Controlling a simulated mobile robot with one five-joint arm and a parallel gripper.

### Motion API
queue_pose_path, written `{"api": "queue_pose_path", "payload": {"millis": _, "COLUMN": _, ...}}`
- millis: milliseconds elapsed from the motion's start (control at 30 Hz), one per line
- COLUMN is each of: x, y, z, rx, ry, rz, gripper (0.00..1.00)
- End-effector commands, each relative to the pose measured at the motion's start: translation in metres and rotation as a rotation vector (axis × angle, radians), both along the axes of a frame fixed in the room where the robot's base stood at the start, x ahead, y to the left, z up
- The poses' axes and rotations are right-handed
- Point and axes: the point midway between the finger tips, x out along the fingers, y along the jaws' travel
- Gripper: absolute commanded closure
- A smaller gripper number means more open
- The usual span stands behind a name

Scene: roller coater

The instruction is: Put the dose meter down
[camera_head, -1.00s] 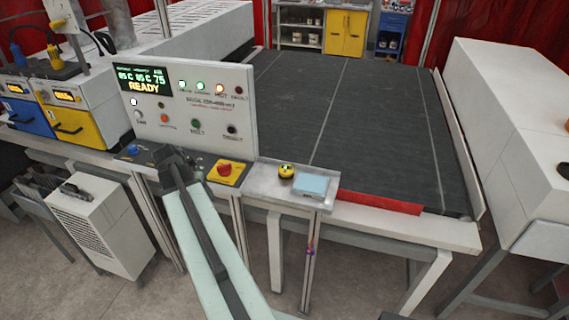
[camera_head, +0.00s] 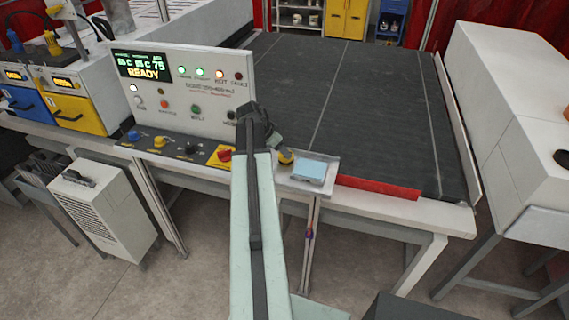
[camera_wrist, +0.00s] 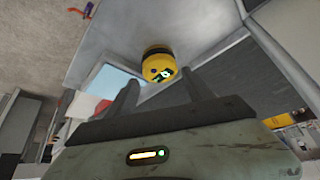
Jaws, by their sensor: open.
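The dose meter appears to be the small round yellow thing with a black band (camera_head: 286,156), on the grey metal side shelf (camera_head: 292,184) left of a pale blue pad (camera_head: 310,170). In the wrist view the yellow dose meter (camera_wrist: 157,68) shows a small lit display and lies just beyond my fingertips. My gripper (camera_wrist: 160,80) is open, its two dark fingers pointing toward the meter with nothing clasped between them. In the head view my gripper (camera_head: 273,138) is at the meter's upper left, partly hidden by my arm. I cannot tell whether a finger touches the meter.
The control panel (camera_head: 180,90) reading READY stands left of the shelf, with a red knob (camera_head: 225,154) near my arm. A wide dark conveyor belt (camera_head: 350,100) with a red front strip (camera_head: 378,187) lies to the right. The blue pad takes up the shelf's right part.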

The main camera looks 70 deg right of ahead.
Motion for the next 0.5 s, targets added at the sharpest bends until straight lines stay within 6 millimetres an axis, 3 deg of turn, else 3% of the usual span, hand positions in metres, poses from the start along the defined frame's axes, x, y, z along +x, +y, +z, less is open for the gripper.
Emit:
{"api": "queue_pose_path", "payload": {"millis": 33, "x": -0.003, "y": -0.005, "z": -0.015, "rx": 0.0, "ry": 0.0, "rz": -0.001, "gripper": 0.39}}
{"api": "queue_pose_path", "payload": {"millis": 167, "x": -0.009, "y": -0.015, "z": -0.036, "rx": 0.0, "ry": 0.0, "rz": 0.0, "gripper": 0.39}}
{"api": "queue_pose_path", "payload": {"millis": 400, "x": -0.01, "y": -0.017, "z": -0.034, "rx": 0.0, "ry": 0.0, "rz": 0.002, "gripper": 0.39}}
{"api": "queue_pose_path", "payload": {"millis": 433, "x": -0.01, "y": -0.017, "z": -0.034, "rx": 0.0, "ry": 0.0, "rz": 0.002, "gripper": 0.42}}
{"api": "queue_pose_path", "payload": {"millis": 500, "x": -0.01, "y": -0.017, "z": -0.034, "rx": 0.0, "ry": 0.0, "rz": 0.002, "gripper": 0.61}}
